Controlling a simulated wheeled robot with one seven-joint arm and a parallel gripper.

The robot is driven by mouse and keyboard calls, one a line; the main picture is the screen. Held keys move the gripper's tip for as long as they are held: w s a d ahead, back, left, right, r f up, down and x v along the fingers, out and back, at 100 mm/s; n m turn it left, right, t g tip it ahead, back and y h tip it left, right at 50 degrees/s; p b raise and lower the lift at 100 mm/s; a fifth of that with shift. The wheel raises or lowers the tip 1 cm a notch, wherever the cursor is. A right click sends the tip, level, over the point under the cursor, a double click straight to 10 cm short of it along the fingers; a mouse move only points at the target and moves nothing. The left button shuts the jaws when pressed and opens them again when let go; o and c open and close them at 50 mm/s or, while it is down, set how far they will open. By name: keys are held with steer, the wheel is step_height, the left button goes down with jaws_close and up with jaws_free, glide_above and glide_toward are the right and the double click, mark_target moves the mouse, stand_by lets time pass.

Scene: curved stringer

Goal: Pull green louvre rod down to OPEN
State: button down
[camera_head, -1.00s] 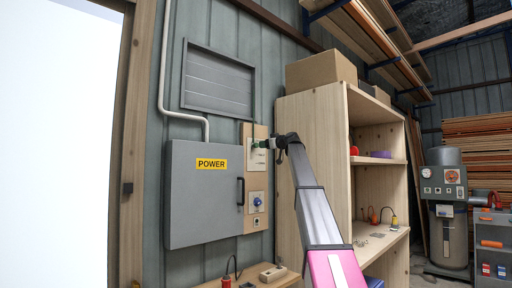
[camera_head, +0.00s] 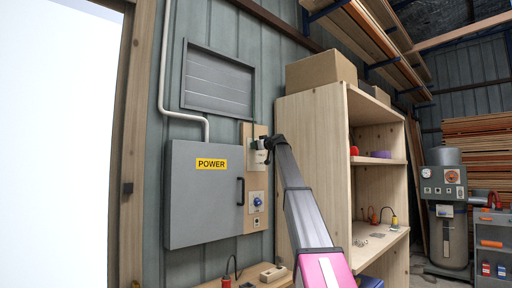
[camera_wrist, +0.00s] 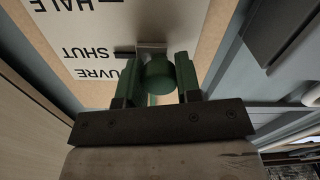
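The green louvre rod ends in a round green knob (camera_wrist: 157,77), seen close up in the wrist view in front of a pale label plate (camera_wrist: 85,45). The plate carries upside-down words, among them SHUT and HALF, with dark marks beside them. The knob is level with the area around the SHUT mark. My gripper (camera_wrist: 156,75) has one finger on each side of the knob, and both look in contact with it. In the head view my gripper (camera_head: 262,151) is at the upper wooden board (camera_head: 247,132) and hides most of the knob. The slatted louvre (camera_head: 217,80) is above, its slats looking closed.
A grey POWER box (camera_head: 200,210) with a black handle is left of my gripper. A blue knob (camera_head: 257,202) is on a panel below. A wooden shelf unit (camera_head: 310,150) stands close on the right. A bench (camera_head: 285,281) lies below.

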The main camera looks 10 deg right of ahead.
step_height(320, 180, down, 10)
steer(key=shift+f, duration=0.25)
steer(key=c, duration=0.8)
jaws_free()
steer(key=shift+f, duration=0.1)
steer(key=shift+s, duration=0.1)
steer(key=shift+s+d, duration=0.15)
glide_toward(252, 164)
steer(key=v, duration=0.4)
steer(key=shift+s, duration=0.2)
